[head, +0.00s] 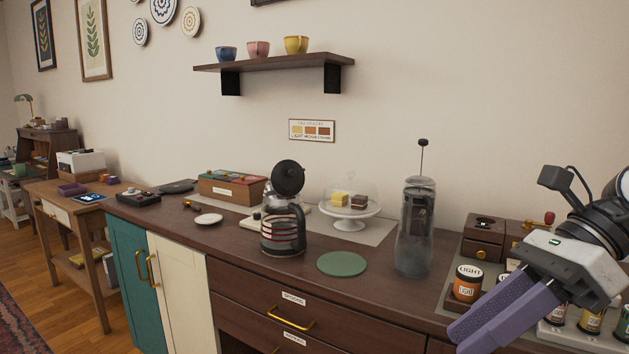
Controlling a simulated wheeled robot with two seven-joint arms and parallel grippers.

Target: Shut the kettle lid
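The kettle (283,232) is a glass and dark metal vessel with dark red bands, standing upright on the counter left of the middle. Its round black lid (288,178) is open, standing up above the kettle's top. The handle seems to be on the right side of the body. My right gripper (468,335), with purple fingers, is at the lower right, well apart from the kettle and pointing down and left. Its fingers look close together, but I cannot tell whether there is a gap. Nothing shows in it. My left gripper is not in view.
A green round mat (341,264) lies right of the kettle. A tall glass press (415,230) stands farther right, between kettle and gripper. A domed cake stand (350,217) is behind. A white saucer (208,220) is left. Jars (467,283) stand near my gripper.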

